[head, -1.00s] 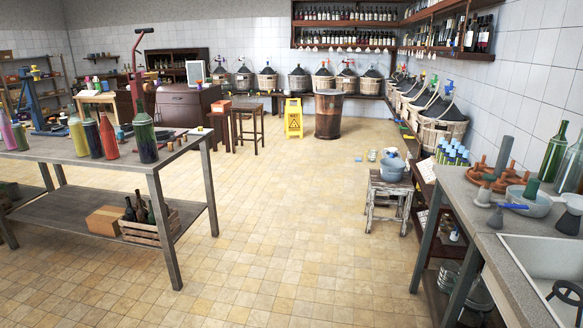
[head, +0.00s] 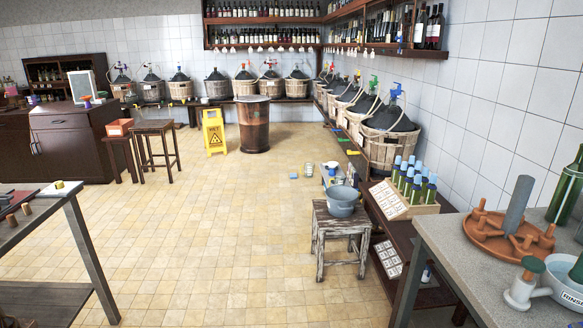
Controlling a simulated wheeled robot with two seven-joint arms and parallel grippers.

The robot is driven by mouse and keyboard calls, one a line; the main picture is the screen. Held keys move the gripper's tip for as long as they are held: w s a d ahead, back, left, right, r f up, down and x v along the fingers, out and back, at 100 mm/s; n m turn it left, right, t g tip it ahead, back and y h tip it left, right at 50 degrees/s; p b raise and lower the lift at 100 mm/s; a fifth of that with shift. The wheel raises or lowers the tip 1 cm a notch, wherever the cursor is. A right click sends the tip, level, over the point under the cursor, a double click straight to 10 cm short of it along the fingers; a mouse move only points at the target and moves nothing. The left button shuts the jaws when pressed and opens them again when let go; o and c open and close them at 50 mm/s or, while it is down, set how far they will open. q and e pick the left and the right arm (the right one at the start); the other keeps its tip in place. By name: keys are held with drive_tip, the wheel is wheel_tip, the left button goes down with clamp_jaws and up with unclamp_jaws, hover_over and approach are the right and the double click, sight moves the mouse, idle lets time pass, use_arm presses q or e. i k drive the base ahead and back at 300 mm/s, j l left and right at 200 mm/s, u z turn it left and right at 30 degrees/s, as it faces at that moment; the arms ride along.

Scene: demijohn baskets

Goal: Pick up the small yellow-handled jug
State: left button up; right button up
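I cannot make out a small jug with a yellow handle for certain. Several dark demijohns in wicker baskets (head: 384,153) stand along the right wall bench, some with coloured tops or fittings. Small yellow bits show near the baskets, too small to identify. Neither of my grippers is in view.
A worn stool (head: 320,226) holds a grey-blue basin (head: 342,203). A grey counter (head: 450,240) fills the right front, and a table (head: 62,205) the left edge. A yellow floor sign (head: 213,132) and a barrel table (head: 253,125) stand farther back. The tiled floor between is clear.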

sight(337, 184)
drive_tip(key=i+z, duration=0.1)
drive_tip(key=i, duration=1)
drive_tip(key=i+j, duration=0.2)
drive_tip(key=i, duration=0.9)
drive_tip(key=i+l+z, duration=0.15)
drive_tip(key=i+l, duration=0.15)
drive_tip(key=i, duration=0.25)
drive_tip(key=i+l+z, duration=0.1)
drive_tip(key=i, duration=0.4)
drive_tip(key=i+l+z, duration=0.15)
drive_tip(key=i+l, duration=0.15)
drive_tip(key=i, duration=0.25)
drive_tip(key=k, duration=0.3)
drive_tip(key=k+z, duration=0.1)
drive_tip(key=z, duration=0.35)
drive_tip(key=k+z, duration=0.1)
drive_tip(key=z, duration=0.35)
drive_tip(key=k+l+z, duration=0.1)
drive_tip(key=z, duration=0.35)
drive_tip(key=j+z, duration=0.25)
drive_tip(key=j, duration=0.3)
drive_tip(key=j+z, duration=0.25)
drive_tip(key=j, duration=0.35)
drive_tip(key=k+j+z, duration=0.1)
drive_tip(key=j+z, duration=0.15)
drive_tip(key=j, duration=0.25)
drive_tip(key=k+j+z, duration=0.25)
drive_tip(key=j, duration=0.3)
drive_tip(key=i, duration=0.1)
